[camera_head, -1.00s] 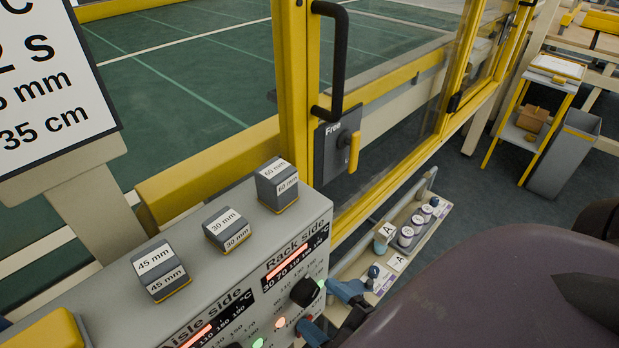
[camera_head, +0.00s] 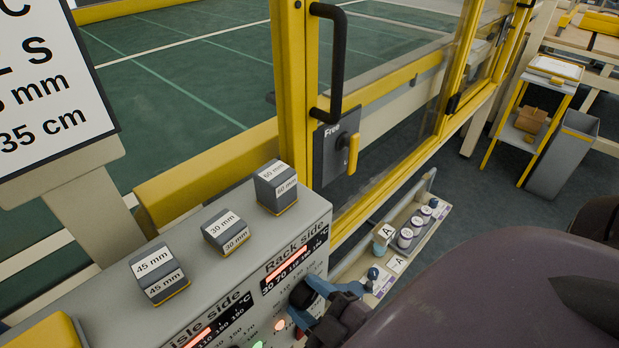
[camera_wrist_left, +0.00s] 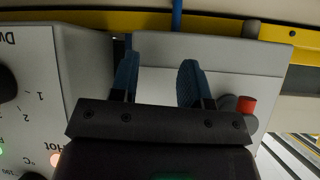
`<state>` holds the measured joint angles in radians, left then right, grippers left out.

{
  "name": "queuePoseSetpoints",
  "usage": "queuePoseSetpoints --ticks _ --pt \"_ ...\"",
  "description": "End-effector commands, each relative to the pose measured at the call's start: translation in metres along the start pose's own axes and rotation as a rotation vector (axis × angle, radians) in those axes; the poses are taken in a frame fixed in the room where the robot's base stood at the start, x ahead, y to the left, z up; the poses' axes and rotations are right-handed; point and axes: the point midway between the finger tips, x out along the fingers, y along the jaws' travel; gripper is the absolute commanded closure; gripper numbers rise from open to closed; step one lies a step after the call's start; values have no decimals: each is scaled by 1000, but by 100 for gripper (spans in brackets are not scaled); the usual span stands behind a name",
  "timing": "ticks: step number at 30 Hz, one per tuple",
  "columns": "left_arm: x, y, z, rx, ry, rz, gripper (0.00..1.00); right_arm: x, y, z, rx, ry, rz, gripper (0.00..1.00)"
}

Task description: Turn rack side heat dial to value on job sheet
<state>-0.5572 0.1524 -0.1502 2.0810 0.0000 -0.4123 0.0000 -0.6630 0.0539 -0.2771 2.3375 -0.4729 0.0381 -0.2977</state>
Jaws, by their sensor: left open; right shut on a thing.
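The black rack side heat dial (camera_head: 302,293) is on the sloped front of the grey control box, below the "Rack side" label and its red-lit °C scale (camera_head: 291,256). My right gripper (camera_head: 308,299) is shut on this dial, its blue fingers at either side and partly hiding it and its markings. The white job sheet (camera_head: 48,75) stands at the upper left, cut off by the frame, so its heat value cannot be read in full. My left gripper (camera_wrist_left: 157,78) is open and empty in the left wrist view, beside a dial panel (camera_wrist_left: 35,100).
Mm-labelled blocks, 45 (camera_head: 159,272), 30 (camera_head: 226,232) and 60 (camera_head: 276,187), sit on top of the control box (camera_head: 120,310). A yellow-framed door with a black handle (camera_head: 335,60) stands behind. A tray of small jars (camera_head: 405,237) lies right of the box.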

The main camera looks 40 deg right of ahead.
Motion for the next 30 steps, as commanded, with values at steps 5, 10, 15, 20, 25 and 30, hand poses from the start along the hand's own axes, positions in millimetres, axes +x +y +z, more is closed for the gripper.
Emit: queuePoseSetpoints --ticks 5,10,15,20,25,30 --pt "-1 -1 -2 2 3 0 57 0 0 0 -7 1 0 74" --pt "-5 -2 -14 2 21 -3 57 0 2 -3 -54 3 3 74" --pt "-13 -4 -26 -4 40 -9 57 0 2 -4 -156 5 5 74" --pt "-21 -5 -25 -15 29 -14 57 0 2 -4 -275 4 5 74" --pt "-26 -6 -27 -20 25 -17 57 0 0 -3 -399 3 3 74" --pt "-30 -7 -27 -21 25 -20 57 0 -1 -1 -500 2 3 74"
